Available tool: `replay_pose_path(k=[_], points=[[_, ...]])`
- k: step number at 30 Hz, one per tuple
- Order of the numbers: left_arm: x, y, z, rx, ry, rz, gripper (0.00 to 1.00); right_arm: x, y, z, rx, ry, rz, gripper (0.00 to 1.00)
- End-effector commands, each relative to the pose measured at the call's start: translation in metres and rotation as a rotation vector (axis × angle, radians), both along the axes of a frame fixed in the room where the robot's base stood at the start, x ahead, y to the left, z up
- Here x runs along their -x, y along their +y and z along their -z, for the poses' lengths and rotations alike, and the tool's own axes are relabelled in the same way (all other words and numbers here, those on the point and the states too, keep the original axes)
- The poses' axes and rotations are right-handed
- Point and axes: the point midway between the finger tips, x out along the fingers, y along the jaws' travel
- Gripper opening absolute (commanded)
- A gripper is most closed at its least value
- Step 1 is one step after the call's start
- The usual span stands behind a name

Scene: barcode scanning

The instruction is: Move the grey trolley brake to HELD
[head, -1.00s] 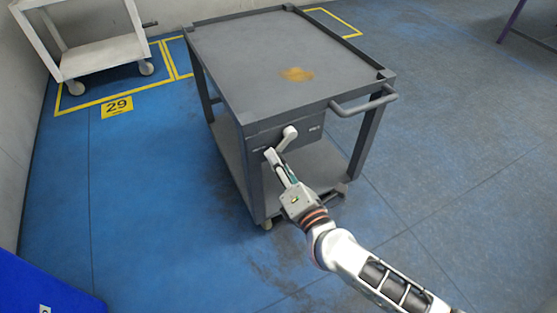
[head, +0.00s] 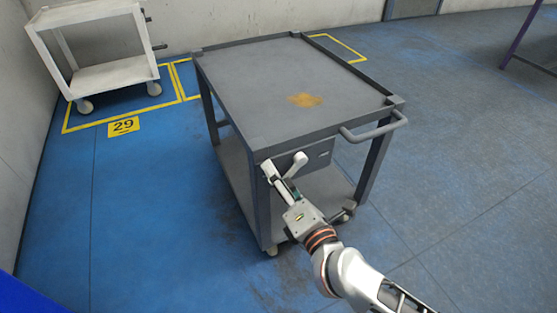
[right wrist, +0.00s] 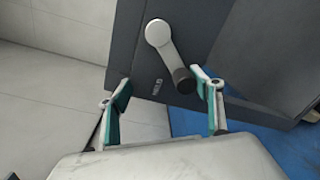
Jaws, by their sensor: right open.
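The grey trolley (head: 285,85) stands on the blue floor. Its brake lever (head: 297,164) is on the end panel below the top and slants down and left in the head view. In the right wrist view the pale lever (right wrist: 160,36) runs from its round pivot down and right to a dark end. My right gripper (head: 279,178) is at the lever. Its fingers (right wrist: 163,94) are open, with the lever's dark end between them, close to the right fingertip; contact is unclear. My left gripper is not in view.
A pale trolley (head: 98,77) stands at the back left, near a yellow floor sign 29 (head: 123,126). The grey trolley's push handle (head: 375,131) juts out right of the lever. Open floor lies to the right. A blue object (head: 25,298) fills the bottom left corner.

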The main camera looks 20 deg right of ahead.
Motion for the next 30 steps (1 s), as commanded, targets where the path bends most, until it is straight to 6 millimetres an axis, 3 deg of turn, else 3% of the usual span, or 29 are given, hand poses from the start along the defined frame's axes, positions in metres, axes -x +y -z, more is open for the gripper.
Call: replay_pose_path(k=[1,5,8,20,22,24,30], points=[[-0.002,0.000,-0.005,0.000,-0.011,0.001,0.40,-0.007,0.002,-0.050,0.010,-0.077,-0.011,0.54],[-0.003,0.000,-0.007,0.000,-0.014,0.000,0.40,-0.008,0.004,-0.069,0.011,-0.080,-0.011,0.81],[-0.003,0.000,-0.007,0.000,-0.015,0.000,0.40,-0.008,0.005,-0.078,0.011,-0.081,-0.012,0.83],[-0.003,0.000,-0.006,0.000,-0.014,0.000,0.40,-0.006,0.003,-0.076,0.011,-0.068,-0.010,0.65],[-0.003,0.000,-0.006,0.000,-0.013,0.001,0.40,-0.005,0.003,-0.075,0.010,-0.068,-0.010,0.54],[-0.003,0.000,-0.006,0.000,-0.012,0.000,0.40,-0.001,0.003,-0.074,0.009,-0.065,-0.010,0.34],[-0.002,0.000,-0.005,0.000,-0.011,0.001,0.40,0.014,0.003,-0.068,0.007,-0.054,-0.009,0.34]])
